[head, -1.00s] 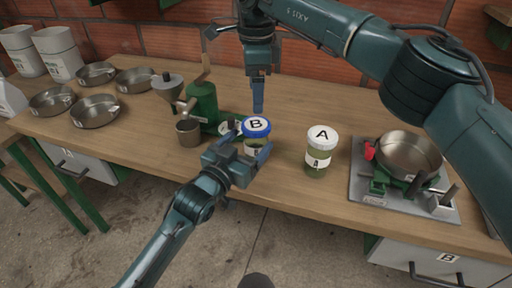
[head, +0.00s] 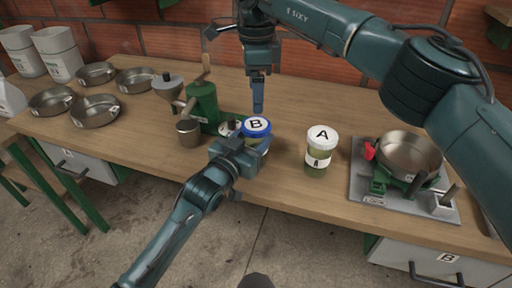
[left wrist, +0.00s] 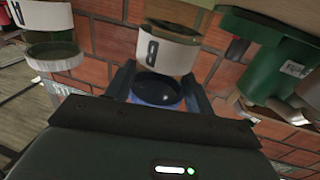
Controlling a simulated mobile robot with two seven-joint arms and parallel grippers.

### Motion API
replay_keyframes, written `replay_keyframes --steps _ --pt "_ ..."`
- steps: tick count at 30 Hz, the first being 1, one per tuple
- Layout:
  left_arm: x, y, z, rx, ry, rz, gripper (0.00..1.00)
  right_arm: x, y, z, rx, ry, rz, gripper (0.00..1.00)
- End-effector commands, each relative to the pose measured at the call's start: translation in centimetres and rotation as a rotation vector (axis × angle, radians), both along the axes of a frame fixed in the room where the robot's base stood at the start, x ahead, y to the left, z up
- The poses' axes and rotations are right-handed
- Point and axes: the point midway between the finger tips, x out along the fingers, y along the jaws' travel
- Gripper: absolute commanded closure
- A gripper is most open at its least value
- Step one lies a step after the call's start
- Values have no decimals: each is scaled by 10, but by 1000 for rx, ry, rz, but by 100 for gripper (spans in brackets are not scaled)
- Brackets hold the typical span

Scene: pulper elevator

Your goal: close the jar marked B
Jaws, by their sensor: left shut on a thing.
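Jar B (head: 262,147) stands near the table's front edge, mostly hidden by my left gripper in the head view. Its blue lid (head: 257,127), marked B, is at its top. In the left wrist view the picture is inverted; the blue lid (left wrist: 157,91) is between my left fingers, with the jar's B label (left wrist: 170,47) above it. My left gripper (head: 250,147) is shut on the lid. I cannot tell whether the lid is fully seated. My right gripper (head: 258,108) points down just behind the lid; its finger gap is not clear.
Jar A (head: 318,165), white-lidded, stands to the right. A burner plate with a pan (head: 408,155) is further right. A green pulper (head: 203,103) and a metal cup (head: 189,133) stand close on the left. Several pans (head: 95,110) lie far left. The table behind jar A is clear.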

Motion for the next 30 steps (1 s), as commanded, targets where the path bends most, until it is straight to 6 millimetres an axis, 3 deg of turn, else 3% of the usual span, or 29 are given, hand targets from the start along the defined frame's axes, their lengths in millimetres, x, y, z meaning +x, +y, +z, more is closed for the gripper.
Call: replay_keyframes --steps 16,24,30 --pt "0 0 -1 0 1 0 100 0 0 0 0 0 -41 21" --pt "0 0 -1 0 1 0 100 0 0 0 1 1 -330 21" --pt "0 0 -1 1 2 0 100 0 0 0 -1 0 -397 21"
